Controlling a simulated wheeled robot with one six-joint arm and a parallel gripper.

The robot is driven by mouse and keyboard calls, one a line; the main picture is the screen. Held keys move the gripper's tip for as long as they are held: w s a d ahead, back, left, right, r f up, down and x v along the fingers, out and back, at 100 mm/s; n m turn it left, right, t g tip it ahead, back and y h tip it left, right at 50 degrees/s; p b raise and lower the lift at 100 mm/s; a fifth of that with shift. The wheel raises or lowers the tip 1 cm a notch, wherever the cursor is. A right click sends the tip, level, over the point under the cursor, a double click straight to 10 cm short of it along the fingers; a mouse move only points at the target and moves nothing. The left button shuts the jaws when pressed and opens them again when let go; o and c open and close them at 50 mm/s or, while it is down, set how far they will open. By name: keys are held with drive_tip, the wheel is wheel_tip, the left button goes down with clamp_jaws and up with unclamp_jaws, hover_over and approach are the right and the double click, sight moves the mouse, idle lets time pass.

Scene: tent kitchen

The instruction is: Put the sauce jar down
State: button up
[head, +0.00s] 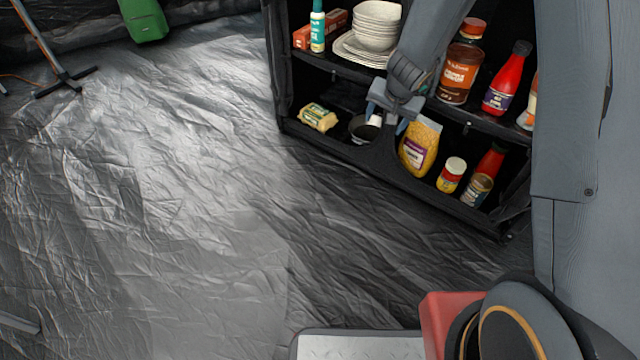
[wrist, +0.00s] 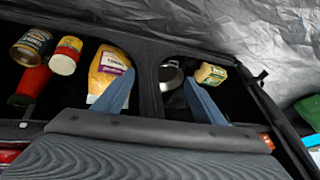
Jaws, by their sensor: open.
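My gripper (head: 388,118) is open and empty at the front of the black fabric shelf unit. In the wrist view its two fingers (wrist: 160,84) are spread on either side of the dark upright divider. A small jar with a white lid and a red and yellow label (head: 451,175) stands on the lower shelf, right of my gripper. It also shows in the wrist view (wrist: 67,55). A larger orange-brown jar (head: 460,75) stands on the upper shelf. Which one is the sauce jar I cannot tell for sure.
A yellow bag (head: 419,146) stands just right of my gripper. A dark pan (head: 362,128) and a wrapped packet (head: 318,117) are to its left. White bowls (head: 376,25) and a red bottle (head: 507,80) stand on the upper shelf. The floor (head: 150,200) in front is clear.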

drive_tip(key=s+a+r+n+g+y, duration=0.3)
drive_tip(key=s+a+r+n, duration=0.3)
drive_tip(key=s+a+r, duration=1.1)
drive_tip(key=s+r+n+g, duration=0.1)
drive_tip(key=s+r+n, duration=0.1)
drive_tip(key=s, duration=1.1)
drive_tip(key=s+r+n+g+h, duration=0.1)
drive_tip(key=s+r+n, duration=0.1)
drive_tip(key=s, duration=1)
drive_tip(key=shift+s+r+n, duration=0.25)
drive_tip(key=shift+s+n, duration=0.15)
drive_tip(key=shift+n, duration=0.5)
drive_tip(key=shift+d+r+p, duration=0.1)
drive_tip(key=shift+r+p, duration=0.3)
drive_tip(key=d+r+m+p, duration=0.2)
drive_tip(key=d+r+p, duration=0.5)
drive_tip(key=p, duration=0.5)
drive_tip(key=d+r+m+h+p, duration=0.1)
drive_tip(key=d+r+p, duration=0.5)
drive_tip(key=r+p, duration=0.6)
drive_tip(key=d+r+m+h+p, duration=0.1)
drive_tip(key=d+r+m+p, duration=0.3)
drive_tip(key=p, duration=0.9)
drive_tip(key=d+r, duration=0.3)
drive_tip(key=r, duration=0.2)
drive_tip(key=shift+d+r+p, duration=0.3)
drive_tip(key=shift+d+p, duration=0.05)
